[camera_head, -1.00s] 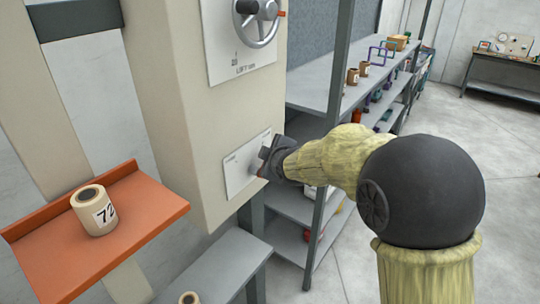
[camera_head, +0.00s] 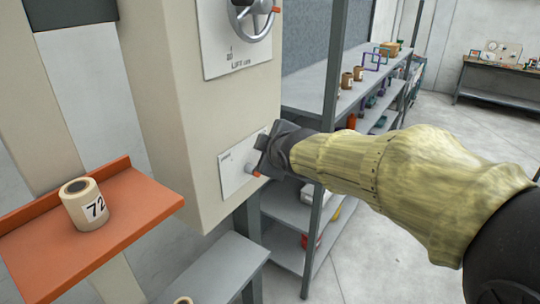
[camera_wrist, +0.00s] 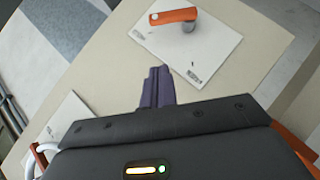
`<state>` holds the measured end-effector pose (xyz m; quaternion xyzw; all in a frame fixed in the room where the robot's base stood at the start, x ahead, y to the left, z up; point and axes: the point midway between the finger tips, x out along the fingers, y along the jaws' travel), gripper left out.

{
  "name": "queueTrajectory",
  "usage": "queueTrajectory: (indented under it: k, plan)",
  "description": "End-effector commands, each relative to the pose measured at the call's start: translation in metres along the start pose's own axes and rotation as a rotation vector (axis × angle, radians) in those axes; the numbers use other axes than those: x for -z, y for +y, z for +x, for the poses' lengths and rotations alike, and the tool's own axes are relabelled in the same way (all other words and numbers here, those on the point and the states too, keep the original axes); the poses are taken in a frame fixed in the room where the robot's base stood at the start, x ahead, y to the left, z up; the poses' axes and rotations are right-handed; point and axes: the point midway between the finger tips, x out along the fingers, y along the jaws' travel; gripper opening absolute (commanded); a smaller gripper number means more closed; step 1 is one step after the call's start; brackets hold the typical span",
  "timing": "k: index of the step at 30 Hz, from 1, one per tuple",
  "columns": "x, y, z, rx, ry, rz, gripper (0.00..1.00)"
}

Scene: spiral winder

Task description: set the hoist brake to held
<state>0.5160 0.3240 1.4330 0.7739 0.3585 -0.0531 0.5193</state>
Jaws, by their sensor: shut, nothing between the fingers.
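The hoist brake appears to be the lever with an orange handle (camera_wrist: 176,15) and a grey hub, on a white plate (camera_wrist: 210,45) in the wrist view. In that view the handle points left from the hub, and the plate's small labels are unreadable. In the head view the plate (camera_head: 233,178) is low on the beige column, and only the lever's orange tip (camera_head: 257,174) and part of the hub show beside my gripper. My gripper (camera_wrist: 157,75) is shut and empty. Its fingertips lie over the column face, apart from the lever in the wrist view. The head view shows my gripper (camera_head: 262,152) at the plate's right edge.
A handwheel (camera_head: 252,15) on an upper plate sits above on the column (camera_head: 200,110). An orange shelf (camera_head: 100,235) with a roll marked 72 (camera_head: 84,204) is at left. A shelving post (camera_head: 330,130) stands close behind my arm. Open floor lies at right.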

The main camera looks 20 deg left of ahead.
Motion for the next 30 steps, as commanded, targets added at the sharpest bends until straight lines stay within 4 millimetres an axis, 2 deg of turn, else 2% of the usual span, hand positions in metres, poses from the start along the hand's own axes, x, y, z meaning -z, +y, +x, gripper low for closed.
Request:
queueTrajectory:
  k: [3, 7, 17, 20, 23, 26, 30]
  plan:
    - [0.000, -0.001, -0.013, -0.002, 0.002, -0.001, 0.00]
    - [0.000, 0.000, -0.021, 0.000, 0.002, 0.000, 0.00]
    - [0.000, 0.001, -0.022, 0.001, -0.001, 0.001, 0.00]
    - [-0.011, -0.002, -0.021, 0.010, -0.023, 0.028, 0.00]
    - [-0.043, -0.011, -0.021, 0.035, -0.084, 0.110, 0.00]
    - [-0.092, -0.028, -0.024, 0.069, -0.184, 0.246, 0.00]
    - [-0.169, -0.064, -0.041, 0.112, -0.360, 0.499, 0.00]
